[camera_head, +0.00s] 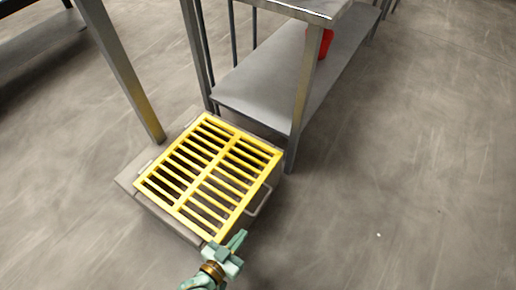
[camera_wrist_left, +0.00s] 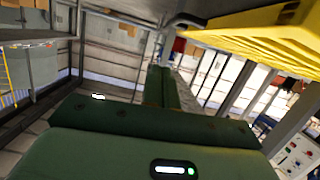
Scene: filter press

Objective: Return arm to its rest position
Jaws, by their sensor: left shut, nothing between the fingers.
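My left gripper (camera_head: 236,241) shows at the bottom centre of the head view, green, with its fingers shut and nothing between them. It is just in front of the near corner of a yellow slatted grate (camera_head: 208,172), which lies on a grey box-like base on the floor. In the left wrist view, the green fingers (camera_wrist_left: 160,88) are together in the middle, and the yellow grate's edge (camera_wrist_left: 265,38) is close by at the upper right. I cannot tell whether the gripper touches the grate. My right gripper is in neither view.
A metal handle (camera_head: 260,202) sticks out on the right side of the base. A steel table with a lower shelf (camera_head: 262,92) stands behind the grate, with a red object (camera_head: 326,42) by its leg. A metal post (camera_head: 127,75) rises at the left. The floor at right (camera_head: 420,170) is clear.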

